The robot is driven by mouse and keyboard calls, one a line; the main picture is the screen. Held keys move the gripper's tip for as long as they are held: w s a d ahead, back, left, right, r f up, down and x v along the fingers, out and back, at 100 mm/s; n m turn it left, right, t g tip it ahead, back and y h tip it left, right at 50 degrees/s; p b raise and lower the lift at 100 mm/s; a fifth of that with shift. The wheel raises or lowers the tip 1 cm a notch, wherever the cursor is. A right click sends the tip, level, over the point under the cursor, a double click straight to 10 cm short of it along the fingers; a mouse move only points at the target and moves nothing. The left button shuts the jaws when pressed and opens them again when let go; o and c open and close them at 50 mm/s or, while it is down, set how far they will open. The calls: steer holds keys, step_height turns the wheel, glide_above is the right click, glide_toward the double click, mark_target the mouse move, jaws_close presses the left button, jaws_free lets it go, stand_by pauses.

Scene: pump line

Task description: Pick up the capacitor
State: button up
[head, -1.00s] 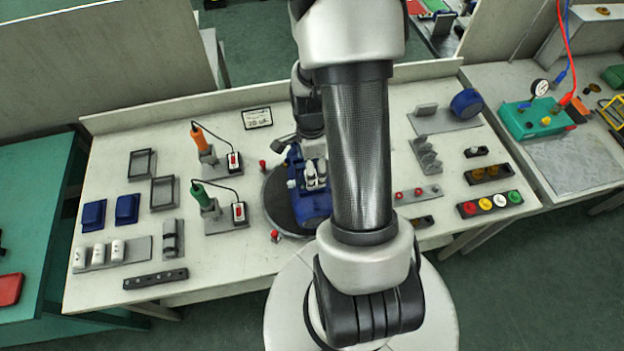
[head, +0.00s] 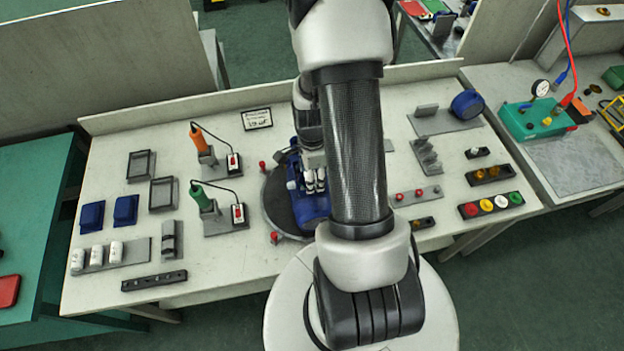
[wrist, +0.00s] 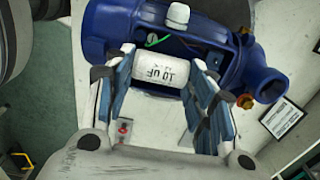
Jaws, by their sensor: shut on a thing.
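The capacitor (wrist: 160,68) is a white cylinder with a printed label that looks like 10 UF. It lies crosswise between the fingers of my gripper (wrist: 164,86), which is shut on it. Behind it is the open box of the blue pump (wrist: 103,24), with a green wire and a dark inside. I cannot tell whether the capacitor still touches the box.
Several white cylinders (head: 97,255) stand in a grey holder at the left front. Green (head: 201,196) and orange (head: 198,137) tools stand left of the pump. Small red knobs (head: 276,237) edge the round plate.

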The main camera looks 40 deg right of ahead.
steer(key=c, duration=0.4)
step_height(320, 180, up, 19)
steer(key=p, duration=0.3)
step_height(320, 180, down, 12)
steer(key=b, duration=0.5)
steer(key=shift+f, duration=0.15)
steer(key=shift+f+b, duration=2.5)
steer(key=shift+f, duration=0.6)
